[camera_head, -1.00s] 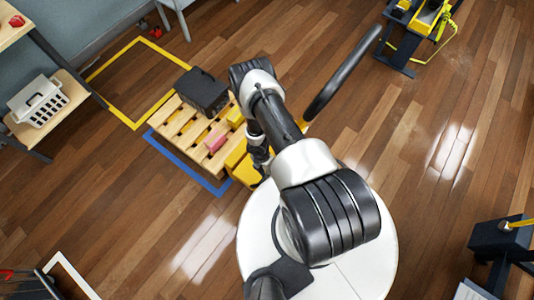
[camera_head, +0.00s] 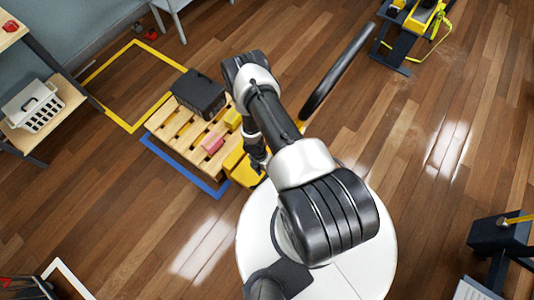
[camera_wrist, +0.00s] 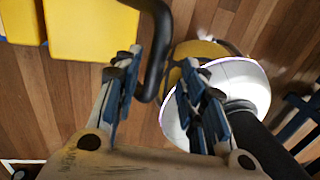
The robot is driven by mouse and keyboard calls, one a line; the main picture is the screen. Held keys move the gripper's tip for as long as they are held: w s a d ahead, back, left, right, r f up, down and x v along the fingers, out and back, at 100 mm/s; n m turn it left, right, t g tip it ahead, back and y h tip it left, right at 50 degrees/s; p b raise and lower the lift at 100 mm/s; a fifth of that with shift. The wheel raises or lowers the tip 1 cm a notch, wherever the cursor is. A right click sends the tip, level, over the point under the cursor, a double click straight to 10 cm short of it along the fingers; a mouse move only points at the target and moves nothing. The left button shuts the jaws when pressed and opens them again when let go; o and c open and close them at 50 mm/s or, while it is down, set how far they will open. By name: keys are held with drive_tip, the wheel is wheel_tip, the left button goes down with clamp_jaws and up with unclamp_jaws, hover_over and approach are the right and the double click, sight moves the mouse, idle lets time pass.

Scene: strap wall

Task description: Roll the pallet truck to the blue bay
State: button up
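The yellow pallet truck (camera_head: 236,160) stands left of my base, with a wooden pallet (camera_head: 163,125) on it. The pallet carries a black case (camera_head: 198,93), a pink item (camera_head: 213,143) and a yellow item (camera_head: 232,118). The blue bay outline (camera_head: 185,172) shows along the pallet's lower-left side; the pallet hides the rest. The truck's black handle (camera_head: 340,72) rises at an angle behind my arm. In the wrist view, my gripper (camera_wrist: 160,72) has its blue-padded fingers apart, with the black handle bar (camera_wrist: 157,45) passing between them. Whether they touch it is unclear.
A yellow-taped bay (camera_head: 112,110) lies empty beyond the pallet. A shelf with a white basket (camera_head: 33,107) stands at the left. A black stand with a yellow machine (camera_head: 420,20) is at the upper right, and a dark table (camera_head: 495,236) at the lower right.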

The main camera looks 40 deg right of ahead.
drive_tip(key=v, duration=0.9)
drive_tip(key=shift+r, duration=0.4)
drive_tip(key=w+d+r+m+t+h, duration=0.15)
drive_tip(key=w+r, duration=0.25)
drive_tip(key=r, duration=0.4)
drive_tip(key=w+d+r+m, duration=0.1)
drive_tip(key=w+r+m, duration=0.2)
drive_tip(key=w+r, duration=0.3)
wheel_tip(320, 180, up, 20)
drive_tip(key=m+t, duration=0.2)
drive_tip(key=m, duration=0.4)
drive_tip(key=s+a+r+m+t, duration=0.1)
drive_tip(key=s+a+r+m, duration=0.15)
drive_tip(key=r, duration=0.45)
drive_tip(key=s+a+r+m, duration=0.2)
drive_tip(key=s+r+m, duration=0.15)
drive_tip(key=r, duration=0.45)
drive_tip(key=s+a+r+m+t+y, duration=0.1)
drive_tip(key=s+a+r+m, duration=0.1)
drive_tip(key=s, duration=0.5)
drive_tip(key=s+a+r+m+t+y, duration=0.1)
drive_tip(key=s+a+r+m, duration=0.2)
drive_tip(key=s+a+r, duration=0.1)
drive_tip(key=s+r, duration=0.1)
drive_tip(key=s, duration=0.1)
drive_tip(key=shift+s+a+r, duration=0.2)
drive_tip(key=shift+s+r, duration=0.2)
drive_tip(key=shift+m, duration=0.25)
drive_tip(key=shift+c, duration=0.3)
